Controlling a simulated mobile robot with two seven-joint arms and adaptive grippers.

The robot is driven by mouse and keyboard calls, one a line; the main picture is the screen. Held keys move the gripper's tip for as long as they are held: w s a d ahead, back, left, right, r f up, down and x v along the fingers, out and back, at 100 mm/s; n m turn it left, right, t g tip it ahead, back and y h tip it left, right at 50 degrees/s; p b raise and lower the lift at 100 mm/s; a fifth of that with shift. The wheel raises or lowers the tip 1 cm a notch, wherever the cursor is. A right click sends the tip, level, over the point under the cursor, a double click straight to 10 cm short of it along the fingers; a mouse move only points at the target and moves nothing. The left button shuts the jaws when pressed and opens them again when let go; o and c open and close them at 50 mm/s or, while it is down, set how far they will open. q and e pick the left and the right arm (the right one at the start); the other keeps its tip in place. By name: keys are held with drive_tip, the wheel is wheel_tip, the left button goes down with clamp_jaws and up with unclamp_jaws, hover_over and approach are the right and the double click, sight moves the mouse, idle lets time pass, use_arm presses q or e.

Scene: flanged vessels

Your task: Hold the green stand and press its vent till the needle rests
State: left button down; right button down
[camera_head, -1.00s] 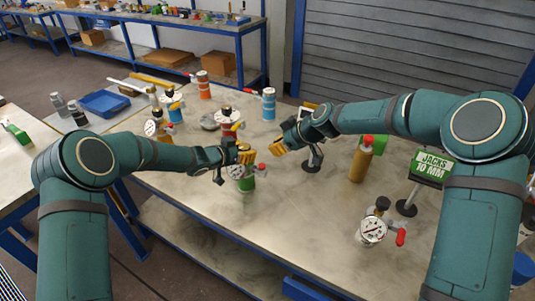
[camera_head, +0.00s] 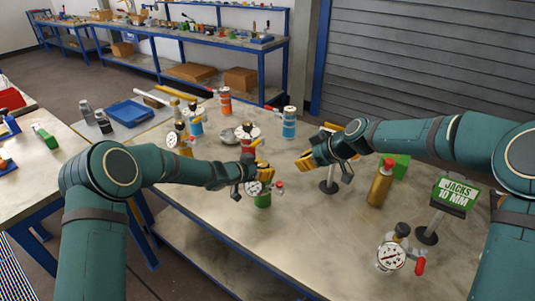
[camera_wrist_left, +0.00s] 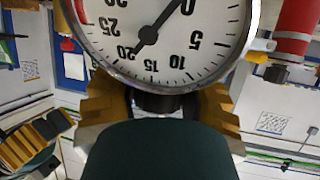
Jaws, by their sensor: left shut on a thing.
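The green stand (camera_head: 262,201) is upright near the table's front edge, with a round white gauge (camera_head: 254,188) above its body and a red-capped part (camera_head: 280,190) at its right. My left gripper (camera_head: 248,175) is shut on it. In the left wrist view its yellow fingers (camera_wrist_left: 160,108) lie either side of the dark neck under the gauge (camera_wrist_left: 165,40). The dial shows upside down and is cut off at the top; its needle's dark lower end lies near 20. A red cylinder (camera_wrist_left: 295,25) shows beside the dial. My right gripper (camera_head: 306,161) is right of the stand, apart from it; its jaw opening is unclear.
Red (camera_head: 248,134), blue (camera_head: 289,122) and orange (camera_head: 225,101) vessels stand behind. A golden cylinder (camera_head: 380,185), a "JACKS 10 MM" sign (camera_head: 455,193) and another gauge vessel (camera_head: 391,257) are at the right.

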idle(0.7)
use_arm(q)
drive_tip(key=shift+c, duration=1.9)
unclamp_jaws()
drive_tip(key=v, duration=1.2)
drive_tip(key=shift+s+a, duration=0.1)
